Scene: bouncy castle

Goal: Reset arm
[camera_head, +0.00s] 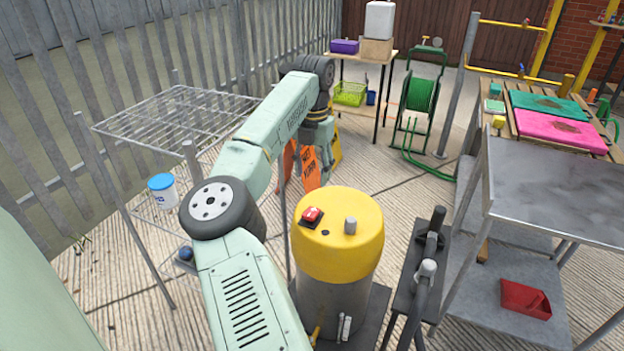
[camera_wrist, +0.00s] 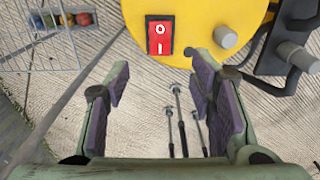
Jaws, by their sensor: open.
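My arm reaches up and forward from the bottom of the head view, then bends down at the wrist. My gripper (camera_wrist: 158,78) is open and empty in the wrist view, its two purple-padded fingers wide apart. Past the fingertips is a red rocker switch (camera_wrist: 160,35) on the yellow top (camera_wrist: 195,15) of a round machine. In the head view the red switch (camera_head: 311,215) sits on the yellow top (camera_head: 350,255), to the right of my arm. The fingers are hard to make out in the head view. Nothing touches them in the wrist view.
A wire rack (camera_head: 170,115) with a white, blue-lidded tub (camera_head: 162,190) stands left of my arm. A metal table (camera_head: 560,185) with a red dustpan (camera_head: 525,298) below is at right. A green hose reel (camera_head: 420,95) and orange signs (camera_head: 308,165) stand beyond.

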